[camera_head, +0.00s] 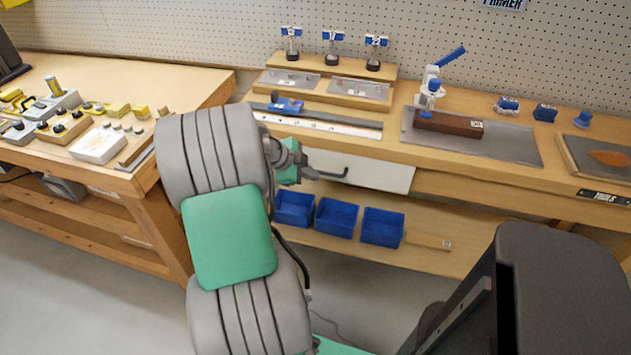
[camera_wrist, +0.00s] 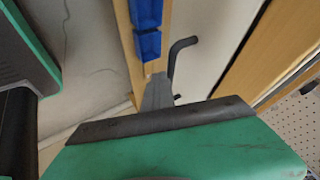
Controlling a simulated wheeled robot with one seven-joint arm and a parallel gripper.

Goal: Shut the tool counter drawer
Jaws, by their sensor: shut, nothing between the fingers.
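The tool counter drawer has a pale white front (camera_head: 385,176) just under the edge of the wooden counter (camera_head: 470,170). Its dark bar handle (camera_head: 335,174) is on the left part of the front. I cannot tell how far the drawer stands out. My gripper (camera_head: 312,172) is shut and empty, close to the handle; whether they touch is unclear. In the wrist view the grey fingertips (camera_wrist: 157,92) point toward the drawer front (camera_wrist: 215,40), beside the bent handle (camera_wrist: 178,55). My arm hides the left end of the drawer.
Blue bins (camera_head: 337,217) stand on the lower shelf (camera_head: 460,262) below the drawer. On the counter are a ruler strip (camera_head: 330,126), a clamp tool (camera_head: 432,90) and a brown block (camera_head: 448,123). A second bench (camera_head: 150,75) with parts stands at the left.

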